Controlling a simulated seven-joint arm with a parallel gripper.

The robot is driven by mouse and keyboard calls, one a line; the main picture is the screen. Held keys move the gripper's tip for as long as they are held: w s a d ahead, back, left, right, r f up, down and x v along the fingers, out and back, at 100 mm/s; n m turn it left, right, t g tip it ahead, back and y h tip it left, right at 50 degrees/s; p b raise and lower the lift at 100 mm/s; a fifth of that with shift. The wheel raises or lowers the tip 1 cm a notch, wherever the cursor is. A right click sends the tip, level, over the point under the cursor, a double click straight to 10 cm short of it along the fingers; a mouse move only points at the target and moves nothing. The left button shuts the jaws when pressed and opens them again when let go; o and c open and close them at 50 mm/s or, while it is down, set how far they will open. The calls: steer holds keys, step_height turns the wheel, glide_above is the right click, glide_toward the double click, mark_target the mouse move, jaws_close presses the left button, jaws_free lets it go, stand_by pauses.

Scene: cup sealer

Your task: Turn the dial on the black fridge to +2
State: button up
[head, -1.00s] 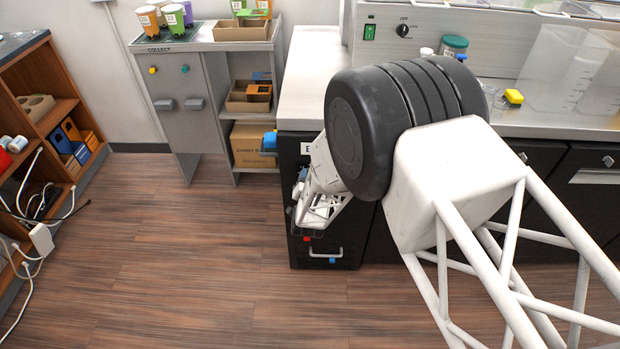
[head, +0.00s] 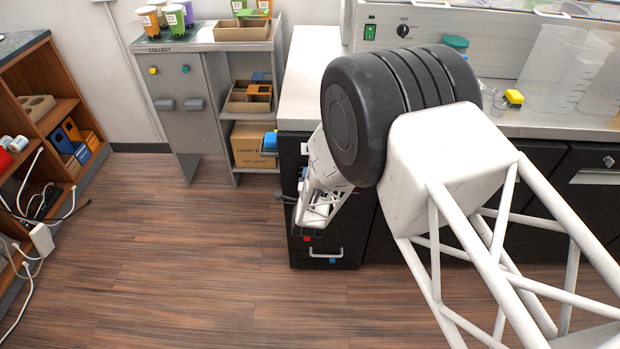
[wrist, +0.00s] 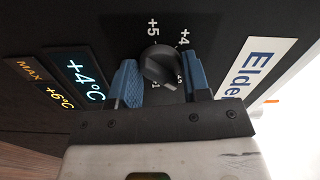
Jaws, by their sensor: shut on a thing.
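The black fridge (head: 346,228) stands under the left end of the counter. In the wrist view its black panel carries a round dark dial (wrist: 158,60) with white marks around it; +5 and +4 are readable, others are partly covered. My gripper (wrist: 160,76) has its blue fingers on either side of the dial and is shut on it. I cannot tell which mark the dial points to. A lit display (wrist: 85,78) on the panel reads +4°C. In the head view my arm hides the dial and the fingertips.
A white label (wrist: 262,70) starting "Elde" is beside the dial. The counter (head: 305,75) is above the fridge, with a grey machine (head: 385,30) on it. A grey shelf unit (head: 240,85) stands to the left. The wooden floor (head: 190,270) in front is clear.

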steer(key=shift+m, duration=0.8)
steer(key=o, duration=0.9)
steer(key=shift+s, duration=0.1)
steer(key=shift+s, duration=3.8)
steer(key=shift+w+r, duration=0.1)
